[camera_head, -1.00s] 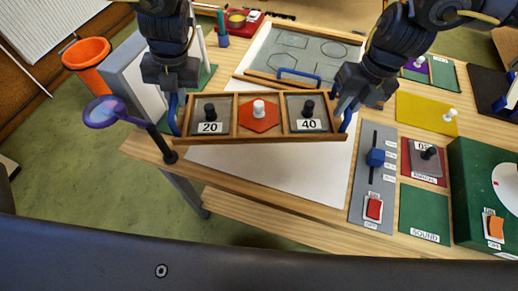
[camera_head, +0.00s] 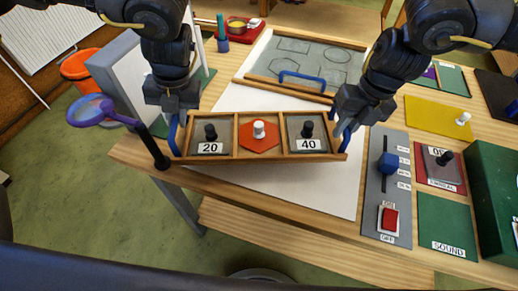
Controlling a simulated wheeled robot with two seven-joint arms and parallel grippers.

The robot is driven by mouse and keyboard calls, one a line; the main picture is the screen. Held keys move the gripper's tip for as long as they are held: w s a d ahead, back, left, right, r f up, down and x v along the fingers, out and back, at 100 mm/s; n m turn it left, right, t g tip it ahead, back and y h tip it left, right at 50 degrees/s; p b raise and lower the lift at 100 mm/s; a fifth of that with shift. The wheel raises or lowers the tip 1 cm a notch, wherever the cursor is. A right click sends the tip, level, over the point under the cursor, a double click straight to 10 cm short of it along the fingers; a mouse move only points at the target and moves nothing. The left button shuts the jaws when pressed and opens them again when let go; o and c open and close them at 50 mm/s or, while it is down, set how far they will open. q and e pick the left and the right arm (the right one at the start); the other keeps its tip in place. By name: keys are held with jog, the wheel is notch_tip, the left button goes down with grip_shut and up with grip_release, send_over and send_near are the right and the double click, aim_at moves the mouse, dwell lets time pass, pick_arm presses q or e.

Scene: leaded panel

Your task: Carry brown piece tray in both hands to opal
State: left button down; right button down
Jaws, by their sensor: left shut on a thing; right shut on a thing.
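The brown wooden piece tray (camera_head: 262,158) is held between my two grippers, over the white sheet and the table's front edge. It has three compartments: a grey piece marked 20 (camera_head: 211,138) at left, an orange hexagon with a white knob (camera_head: 260,136) in the middle, and a grey piece marked 40 (camera_head: 307,136) at right. My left gripper (camera_head: 177,118) is shut on the blue handle at the tray's left end. My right gripper (camera_head: 342,120) is shut on the blue handle at its right end. I read no label saying opal.
A grey board with outlined shapes (camera_head: 322,63) and a blue handle lies behind the tray. A magnifier (camera_head: 92,109) on a post stands at left. A grey slider panel (camera_head: 375,200), a yellow plate (camera_head: 430,118) and a green box (camera_head: 495,185) occupy the right. The white sheet (camera_head: 300,190) is otherwise clear.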

aim_at(182, 133)
pick_arm(q)
jog(key=shift+a+f, duration=0.1)
jog(key=shift+f, duration=0.05)
pick_arm(e)
jog(key=shift+d+f, duration=0.1)
jog(key=shift+d, duration=0.05)
